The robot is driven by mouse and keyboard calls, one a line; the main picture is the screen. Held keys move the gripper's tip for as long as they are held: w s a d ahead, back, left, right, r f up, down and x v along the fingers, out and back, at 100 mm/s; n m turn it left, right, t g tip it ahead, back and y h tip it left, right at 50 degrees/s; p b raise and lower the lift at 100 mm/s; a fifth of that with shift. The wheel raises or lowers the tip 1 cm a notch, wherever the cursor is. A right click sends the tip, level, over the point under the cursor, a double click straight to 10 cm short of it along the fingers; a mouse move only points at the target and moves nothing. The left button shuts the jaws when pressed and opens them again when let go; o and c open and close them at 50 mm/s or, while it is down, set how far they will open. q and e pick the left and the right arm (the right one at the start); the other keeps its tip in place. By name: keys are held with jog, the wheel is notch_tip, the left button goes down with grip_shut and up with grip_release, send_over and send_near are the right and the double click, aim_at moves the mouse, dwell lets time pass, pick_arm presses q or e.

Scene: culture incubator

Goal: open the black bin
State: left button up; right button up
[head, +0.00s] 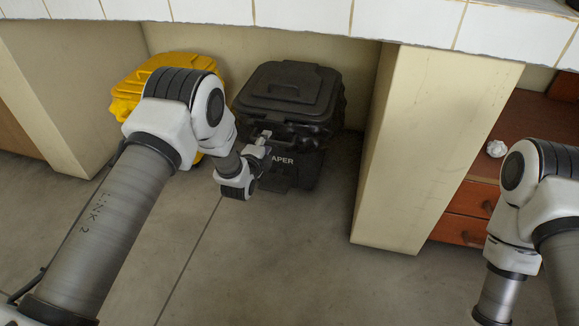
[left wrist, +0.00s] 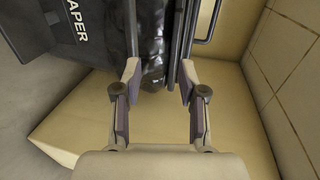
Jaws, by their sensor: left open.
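The black bin (head: 292,88) stands on the floor under the counter, its lid lying closed on top. White lettering ending in "APER" shows on its front. My left gripper (head: 264,140) is at the upper front of the bin, just below the lid's front edge, and partly covers the lettering. In the left wrist view, the bin (left wrist: 100,42) fills the upper left and upper middle. The left gripper's fingers (left wrist: 160,78) are spread apart, with a dark part of the bin beyond and between them. I cannot tell whether they touch it. My right gripper is out of view.
A yellow bin (head: 168,62) stands left of the black bin, partly hidden by my left arm. A beige pillar (head: 425,140) stands close on the right. The floor in front is clear.

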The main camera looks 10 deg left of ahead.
aim_at(272, 143)
pick_arm(q)
jog(key=w+f+b, duration=0.6)
jog(key=w, duration=0.1)
jog(key=shift+d+b, duration=0.1)
jog(key=shift+b, duration=0.25)
jog(key=shift+w, duration=0.3)
jog(key=shift+r, duration=0.2)
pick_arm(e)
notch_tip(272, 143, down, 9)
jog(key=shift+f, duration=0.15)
pick_arm(q)
grip_shut()
